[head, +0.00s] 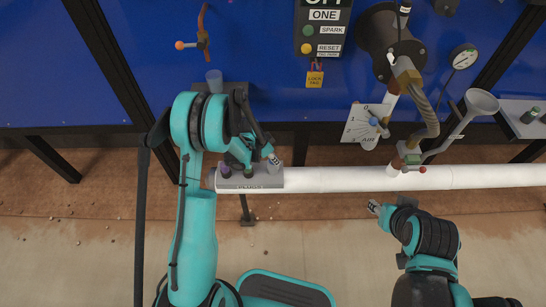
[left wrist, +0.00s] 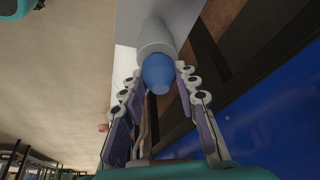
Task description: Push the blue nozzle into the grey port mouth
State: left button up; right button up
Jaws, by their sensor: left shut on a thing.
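In the left wrist view the blue nozzle (left wrist: 158,72) sits between the fingertips of my left gripper (left wrist: 157,80), which is shut on it. A pale grey cylinder (left wrist: 154,36) is directly beyond the nozzle, in line with it. I cannot tell whether this is the grey port mouth or how far the nozzle is in it. In the head view my left gripper (head: 268,154) is over the right end of the grey block marked PLUGS (head: 237,185); the nozzle is not clear there. My right gripper (head: 376,209) is small, below the white pipe, away from the block.
The white pipe (head: 335,179) runs across to the right edge. A purple plug (head: 225,170) stands in the block's left part. A valve with a hose (head: 411,161), a funnel (head: 480,103) and an air dial (head: 366,124) stand to the right. The floor in front is mostly clear.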

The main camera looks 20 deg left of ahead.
pick_arm(q)
jog(key=shift+f+b, duration=0.3)
jog(key=shift+f, duration=0.05)
jog(key=o, duration=1.2)
jog(key=shift+o, duration=0.2)
jog(key=shift+r, duration=0.1)
jog(key=v, duration=1.2)
jog(key=s+d+r+n+t+y, duration=0.2)
jog(key=s+r+n, duration=0.2)
jog(key=s+r, duration=0.75)
jog(key=s+d+r+n+t+y, duration=0.1)
jog(key=s+r+n, duration=0.3)
jog(key=s, duration=0.6)
jog(key=shift+s+r+n+t, duration=0.3)
jog(key=shift+s+n+t, duration=0.1)
